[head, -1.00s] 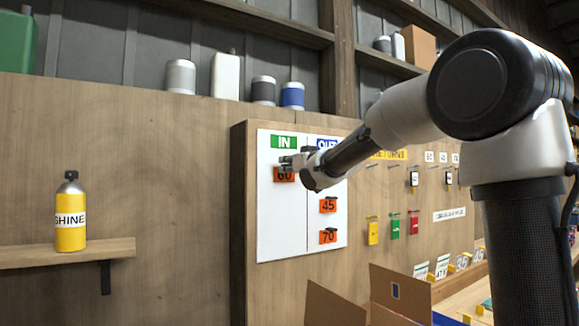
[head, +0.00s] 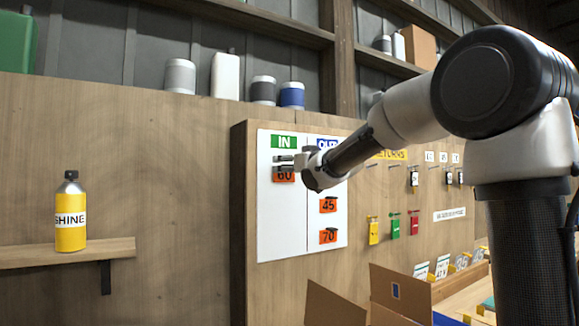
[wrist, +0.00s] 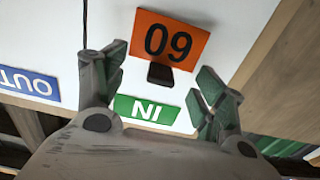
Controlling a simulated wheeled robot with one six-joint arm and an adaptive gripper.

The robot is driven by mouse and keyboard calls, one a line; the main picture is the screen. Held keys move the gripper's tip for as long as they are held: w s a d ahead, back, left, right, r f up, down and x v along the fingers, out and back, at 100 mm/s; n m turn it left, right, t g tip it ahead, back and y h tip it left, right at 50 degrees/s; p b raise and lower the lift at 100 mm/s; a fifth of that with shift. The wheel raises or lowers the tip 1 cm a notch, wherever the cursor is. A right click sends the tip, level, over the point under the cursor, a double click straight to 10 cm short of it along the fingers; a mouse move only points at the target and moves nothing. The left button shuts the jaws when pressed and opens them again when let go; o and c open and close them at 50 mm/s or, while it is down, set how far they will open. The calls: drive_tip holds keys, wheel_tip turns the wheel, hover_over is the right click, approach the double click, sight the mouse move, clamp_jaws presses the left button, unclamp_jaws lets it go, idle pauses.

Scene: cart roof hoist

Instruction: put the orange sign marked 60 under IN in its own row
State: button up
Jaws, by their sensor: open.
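The orange sign marked 60 (head: 284,177) hangs on the white board (head: 277,225), below the green IN label (head: 284,142), in the top row. In the wrist view the sign (wrist: 168,40) appears upside down, with a dark tab (wrist: 160,74) at its edge nearest the IN label (wrist: 146,110). My gripper (head: 284,161) is just in front of the sign's upper part. In the wrist view its fingers (wrist: 160,70) are spread wide, with nothing between them touching either one.
Orange signs 45 (head: 328,205) and 70 (head: 328,237) hang lower in the OUT column. The blue OUT label (wrist: 28,87) is beside IN. Coloured tags (head: 394,228) hang to the right. An open cardboard box (head: 335,305) stands below. A yellow bottle (head: 71,220) is on the left shelf.

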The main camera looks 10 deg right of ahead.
drive_tip(key=v, duration=0.6)
drive_tip(key=shift+s, duration=0.25)
idle(0.3)
drive_tip(key=v, duration=1.2)
drive_tip(key=s+d+f+m+g+h, duration=0.1)
drive_tip(key=s+d+f+g+h, duration=0.25)
drive_tip(key=d+f, duration=0.4)
drive_tip(key=s+d+f+m+g+h, duration=0.25)
drive_tip(key=d+f+h, duration=0.2)
drive_tip(key=f, duration=0.55)
drive_tip(key=s+a+f+g+y, duration=0.1)
drive_tip(key=s+f+g, duration=0.2)
drive_tip(key=s+f, duration=0.3)
drive_tip(key=s+a+f+g+y, duration=0.1)
drive_tip(key=s+f+g, duration=0.3)
drive_tip(key=s, duration=1.1)
wheel_tip(320, 180, down, 2)
drive_tip(key=shift+a+f, duration=0.2)
drive_tip(key=shift+a, duration=0.1)
